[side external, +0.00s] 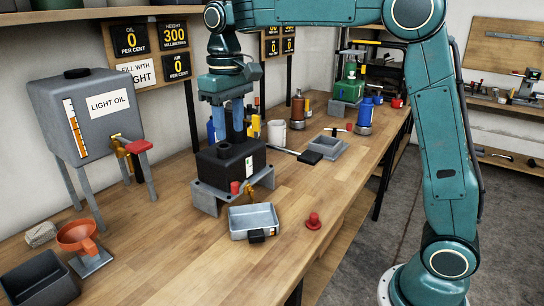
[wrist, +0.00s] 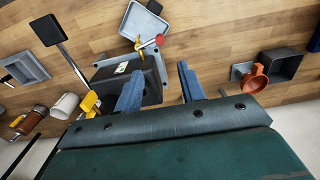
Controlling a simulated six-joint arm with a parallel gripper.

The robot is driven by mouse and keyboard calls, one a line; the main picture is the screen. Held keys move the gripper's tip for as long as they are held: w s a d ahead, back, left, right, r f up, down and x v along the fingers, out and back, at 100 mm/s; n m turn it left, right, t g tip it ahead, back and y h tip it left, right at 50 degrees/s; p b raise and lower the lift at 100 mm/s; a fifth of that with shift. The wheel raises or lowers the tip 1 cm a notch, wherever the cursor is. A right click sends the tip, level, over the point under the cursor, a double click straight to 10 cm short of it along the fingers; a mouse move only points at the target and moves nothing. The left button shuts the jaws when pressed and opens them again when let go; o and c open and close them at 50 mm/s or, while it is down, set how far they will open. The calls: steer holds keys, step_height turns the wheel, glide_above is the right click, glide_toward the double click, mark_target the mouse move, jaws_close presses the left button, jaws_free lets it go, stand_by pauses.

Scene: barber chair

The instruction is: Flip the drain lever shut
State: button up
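A black box-shaped unit (side external: 231,163) stands on a grey stand on the bench; it also shows in the wrist view (wrist: 150,88). At its front is a yellow drain fitting (side external: 251,190), seen in the wrist view (wrist: 139,43) too. Beside it is a red-tipped part (side external: 235,187) that looks like the drain lever; in the wrist view a grey arm runs to the red tip (wrist: 160,40). My gripper (side external: 230,138) is above the unit, blue fingers pointing down. In the wrist view my gripper (wrist: 160,70) has its fingers apart with nothing held between them.
A grey tray (side external: 253,218) sits below the fitting, with a red plug (side external: 313,220) to its right. The oil tank (side external: 88,112) and orange funnel (side external: 78,236) stand left. A small grey tray (side external: 327,146) lies behind right.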

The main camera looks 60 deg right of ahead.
mark_target(234, 183)
steer(key=shift+f, duration=0.1)
steer(key=shift+f, duration=6.8)
jaws_close()
